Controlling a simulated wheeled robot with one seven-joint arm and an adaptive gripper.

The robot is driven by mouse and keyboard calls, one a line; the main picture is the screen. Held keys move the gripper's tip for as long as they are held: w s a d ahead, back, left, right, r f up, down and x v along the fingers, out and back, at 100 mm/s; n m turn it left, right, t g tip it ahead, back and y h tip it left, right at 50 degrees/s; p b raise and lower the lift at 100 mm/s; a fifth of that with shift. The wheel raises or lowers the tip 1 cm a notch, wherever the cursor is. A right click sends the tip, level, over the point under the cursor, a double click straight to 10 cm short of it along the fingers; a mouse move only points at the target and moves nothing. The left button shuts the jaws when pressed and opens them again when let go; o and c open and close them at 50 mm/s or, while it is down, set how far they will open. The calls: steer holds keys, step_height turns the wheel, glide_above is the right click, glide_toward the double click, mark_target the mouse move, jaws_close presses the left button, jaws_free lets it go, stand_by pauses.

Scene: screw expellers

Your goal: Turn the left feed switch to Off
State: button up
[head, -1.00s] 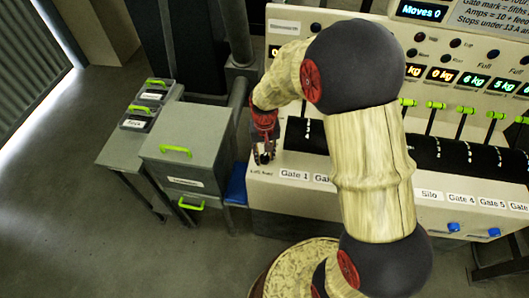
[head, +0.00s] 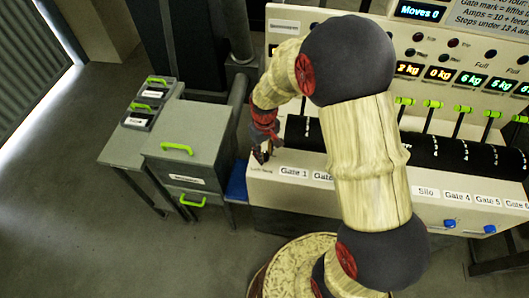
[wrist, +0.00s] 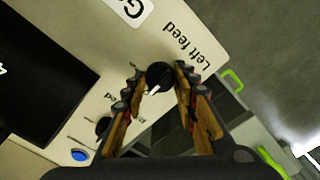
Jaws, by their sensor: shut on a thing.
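The left feed switch (wrist: 159,77) is a round black knob with a white pointer mark, on the cream panel beside the printed words "Left feed". In the wrist view my gripper (wrist: 161,78) has one finger on each side of the knob and is shut on it. In the head view my gripper (head: 262,152) is at the left front corner of the control bench (head: 275,190), and the knob is hidden there. The small lettering around the knob is partly covered by the fingers, so its setting cannot be read.
A second dark knob (wrist: 103,127) and a blue button (wrist: 80,154) are farther along the panel. Gate levers with green handles (head: 432,104) stand behind. A grey cabinet (head: 185,140) with green handles is left of the bench. The floor at left is clear.

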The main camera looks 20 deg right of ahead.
steer(key=o, duration=1.2)
steer(key=shift+r, duration=0.15)
step_height(320, 180, up, 12)
steer(key=shift+f, duration=0.1)
stand_by(0.4)
